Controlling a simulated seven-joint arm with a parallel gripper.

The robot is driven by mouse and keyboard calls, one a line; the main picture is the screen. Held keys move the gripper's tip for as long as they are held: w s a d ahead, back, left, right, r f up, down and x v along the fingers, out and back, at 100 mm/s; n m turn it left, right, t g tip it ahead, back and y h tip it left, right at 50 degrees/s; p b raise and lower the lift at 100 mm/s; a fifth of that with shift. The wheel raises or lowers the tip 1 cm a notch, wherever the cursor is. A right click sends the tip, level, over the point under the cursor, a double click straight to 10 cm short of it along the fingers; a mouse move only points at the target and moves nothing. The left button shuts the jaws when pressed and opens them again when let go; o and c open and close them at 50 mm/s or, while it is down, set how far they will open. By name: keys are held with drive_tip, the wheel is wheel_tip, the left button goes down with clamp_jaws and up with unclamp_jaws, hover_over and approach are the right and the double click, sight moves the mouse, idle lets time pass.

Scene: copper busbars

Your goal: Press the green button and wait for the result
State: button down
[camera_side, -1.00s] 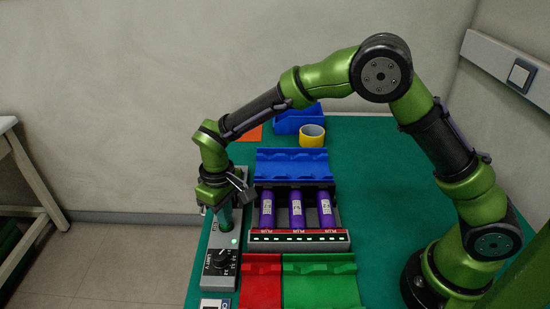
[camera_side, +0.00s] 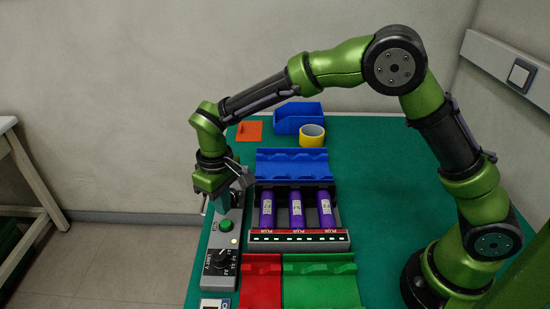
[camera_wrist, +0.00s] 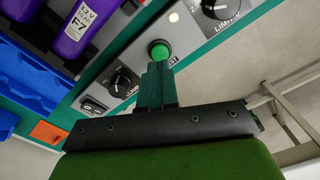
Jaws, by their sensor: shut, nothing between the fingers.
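The green button (camera_side: 227,225) sits on the grey control panel (camera_side: 210,268), above the black LIMIT knob (camera_side: 221,259). In the wrist view the round button (camera_wrist: 159,50) shows just beyond my fingertips. My gripper (camera_side: 221,208) is shut and empty, pointing down just above and behind the button, apart from it in the side view. In the wrist view its closed fingers (camera_wrist: 158,70) line up with the button. A small indicator light (camera_side: 234,241) between button and knob glows pale yellow; it also shows in the wrist view (camera_wrist: 174,17).
Right of the panel, a grey rack (camera_side: 300,246) holds three purple cells (camera_side: 296,210) behind a row of lit marks. A red tray (camera_side: 260,280), green tray (camera_side: 320,280), blue tray (camera_side: 292,162), blue bin (camera_side: 298,117) and yellow tape roll (camera_side: 312,135) stand around it.

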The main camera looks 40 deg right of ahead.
drive_tip(key=shift+r, duration=2)
drive_tip(key=shift+s+d+f, duration=0.15)
drive_tip(key=shift+s+f, duration=0.4)
drive_tip(key=shift+s, duration=0.05)
drive_tip(key=s+d+r+m+t+y, duration=0.1)
drive_tip(key=s+d+r+m+t, duration=0.2)
drive_tip(key=s+d+r, duration=0.4)
drive_tip(key=s+d+r+m+t+y, duration=0.1)
drive_tip(key=s+d+r+m+t, duration=0.3)
drive_tip(key=s+d+r, duration=0.3)
drive_tip(key=s+d, duration=0.3)
drive_tip(key=s, duration=0.1)
drive_tip(key=shift+s+d, duration=0.2)
drive_tip(key=shift+s, duration=0.15)
drive_tip(key=c, duration=1.8)
unclamp_jaws()
drive_tip(key=shift+c, duration=0.2)
